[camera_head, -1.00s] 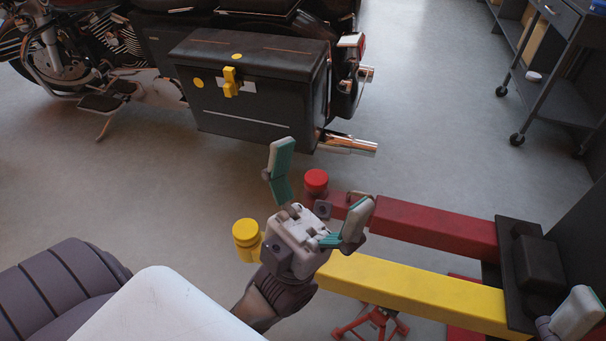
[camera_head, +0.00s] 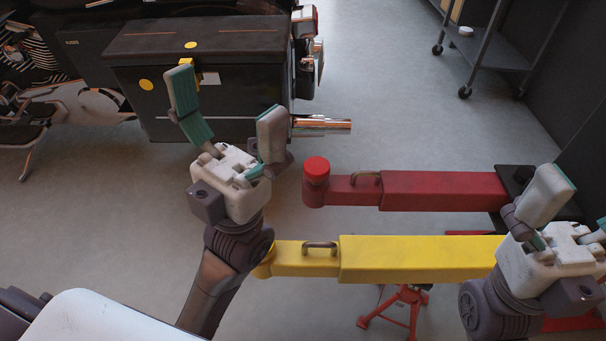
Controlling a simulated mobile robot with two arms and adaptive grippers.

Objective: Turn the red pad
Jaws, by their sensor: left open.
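The red pad (camera_head: 316,168) is a round cap on the left end of the red lift arm (camera_head: 440,190). My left gripper (camera_head: 225,103) is open and empty, up and to the left of the pad, apart from it. Its fingers point up in the picture, in front of the black motorcycle case. My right gripper (camera_head: 577,205) is at the right edge, over the right end of the yellow lift arm. One of its fingers shows fully, the other is cut off by the picture edge.
The yellow lift arm (camera_head: 410,258) runs below the red one; my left arm partly hides its left end. A black motorcycle case (camera_head: 250,75) and a chrome exhaust pipe (camera_head: 325,125) are behind. A red jack stand (camera_head: 400,305) is below. Floor right of the exhaust is clear.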

